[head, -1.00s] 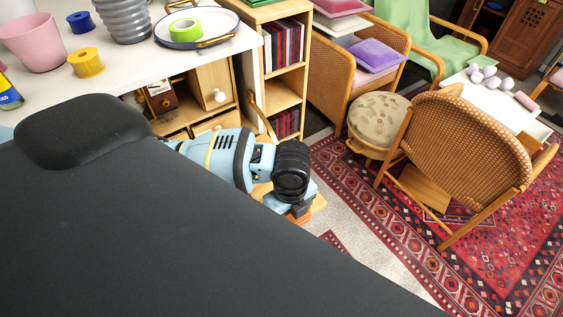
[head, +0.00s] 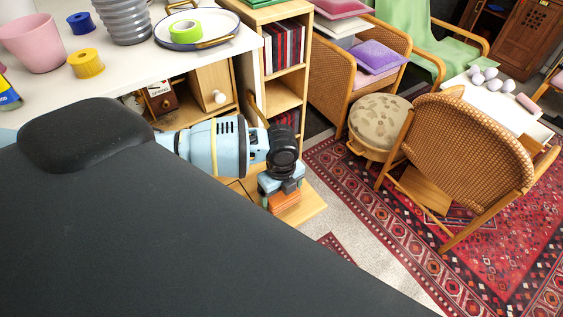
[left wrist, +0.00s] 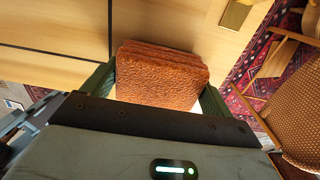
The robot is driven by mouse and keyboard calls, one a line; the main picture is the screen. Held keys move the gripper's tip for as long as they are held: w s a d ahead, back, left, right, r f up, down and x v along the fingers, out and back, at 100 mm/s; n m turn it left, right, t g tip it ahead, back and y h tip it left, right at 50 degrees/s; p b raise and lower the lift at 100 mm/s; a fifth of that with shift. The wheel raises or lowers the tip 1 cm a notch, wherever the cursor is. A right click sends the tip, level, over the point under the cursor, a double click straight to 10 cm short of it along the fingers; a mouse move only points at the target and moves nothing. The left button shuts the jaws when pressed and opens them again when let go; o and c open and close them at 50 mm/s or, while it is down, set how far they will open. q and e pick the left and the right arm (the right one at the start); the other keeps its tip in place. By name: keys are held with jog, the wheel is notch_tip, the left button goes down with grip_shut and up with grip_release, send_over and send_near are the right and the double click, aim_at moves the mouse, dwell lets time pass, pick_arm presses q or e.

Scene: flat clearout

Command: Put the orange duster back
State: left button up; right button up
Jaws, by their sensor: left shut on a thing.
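The orange duster (head: 285,201) is a rough, orange-brown block. In the left wrist view the duster (left wrist: 160,82) fills the space between the two dark green fingers. My left gripper (head: 282,188) is shut on it and points down beside the desk, over a light wooden board (head: 308,209). In the head view my arm and gripper hide part of the duster. I cannot tell whether the duster touches the wood. My right gripper is in neither view.
A white desk (head: 135,65) with a pink pot (head: 33,42) and a blue-rimmed plate (head: 228,30) stands at the upper left. A wooden shelf (head: 287,92) with books adjoins it.

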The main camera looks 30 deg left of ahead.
pick_arm(q)
jog(key=shift+f, duration=0.25)
jog(key=o, duration=0.8)
jog(key=shift+c, duration=0.2)
jog(key=shift+r, duration=0.1)
notch_tip(320, 180, up, 12)
jog(key=p, duration=0.1)
